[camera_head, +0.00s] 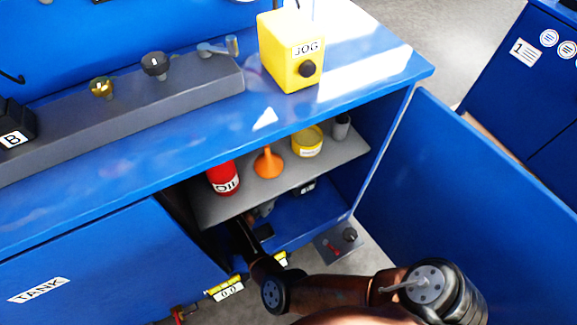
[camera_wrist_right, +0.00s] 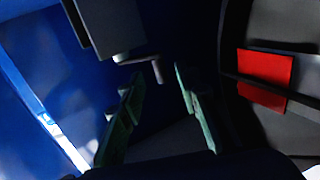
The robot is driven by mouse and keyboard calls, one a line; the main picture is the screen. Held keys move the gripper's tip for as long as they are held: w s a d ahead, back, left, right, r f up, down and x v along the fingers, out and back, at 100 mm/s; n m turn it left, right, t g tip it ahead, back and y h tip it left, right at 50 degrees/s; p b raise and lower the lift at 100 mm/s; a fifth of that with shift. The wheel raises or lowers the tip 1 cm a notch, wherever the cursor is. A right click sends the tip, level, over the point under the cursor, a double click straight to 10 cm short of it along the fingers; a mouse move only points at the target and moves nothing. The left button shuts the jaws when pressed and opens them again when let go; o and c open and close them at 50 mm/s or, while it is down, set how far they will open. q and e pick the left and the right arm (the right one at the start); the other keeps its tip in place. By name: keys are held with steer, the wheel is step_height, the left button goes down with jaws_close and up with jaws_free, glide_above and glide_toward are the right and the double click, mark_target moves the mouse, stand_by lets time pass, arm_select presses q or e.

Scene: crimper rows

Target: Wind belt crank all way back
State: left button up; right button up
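In the right wrist view a small grey crank (camera_wrist_right: 146,64) with a stubby handle sticks out from a dark box (camera_wrist_right: 108,25). My right gripper (camera_wrist_right: 158,80) has its two green fingers spread, with the crank handle at or just beyond the gap between the tips. I cannot tell whether they touch. In the head view my right arm reaches into the open cabinet below its shelf, and the shelf edge and arm hide most of the gripper and the crank. Another small grey lever (camera_head: 213,49) stands on the bench-top console. My left gripper is not in view.
The grey shelf (camera_head: 285,186) above my right gripper holds a red oil can (camera_head: 223,177), an orange funnel (camera_head: 267,162), a yellow tub (camera_head: 307,142) and a grey cup (camera_head: 341,126). The open blue door (camera_head: 470,210) stands at the right. A red patch (camera_wrist_right: 265,78) shows close right of the fingers.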

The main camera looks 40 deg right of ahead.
steer(key=shift+w+d+r+b, duration=0.1)
steer(key=shift+w+d+b, duration=0.15)
steer(key=shift+d, duration=1.1)
steer(key=shift+w+d+r+b, duration=0.1)
steer(key=shift+w+d, duration=0.2)
steer(key=shift+d, duration=1)
steer(key=shift+c, duration=0.4)
jaws_close()
